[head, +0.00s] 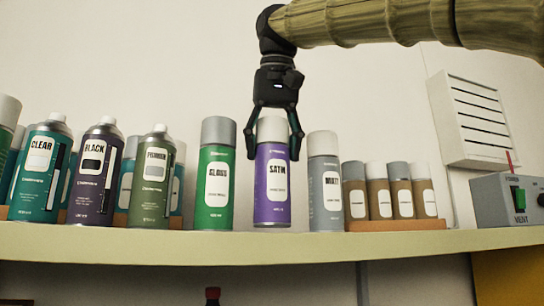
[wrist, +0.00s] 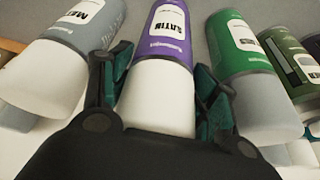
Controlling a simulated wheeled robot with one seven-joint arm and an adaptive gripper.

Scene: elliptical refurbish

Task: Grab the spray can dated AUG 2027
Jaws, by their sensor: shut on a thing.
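Several spray cans stand in a row on a shelf. In the wrist view the fingers sit on both sides of the purple can (wrist: 172,50). The green can (wrist: 237,48) and grey can (wrist: 85,30) are beside it. No date is readable on any can.
The pale shelf (head: 240,247) runs across the picture. CLEAR (head: 36,180), BLACK (head: 93,185) and olive (head: 151,190) cans stand left. Small brown-based cans (head: 378,195) stand right. A grey VENT box (head: 508,202) and wall vent (head: 480,115) are far right.

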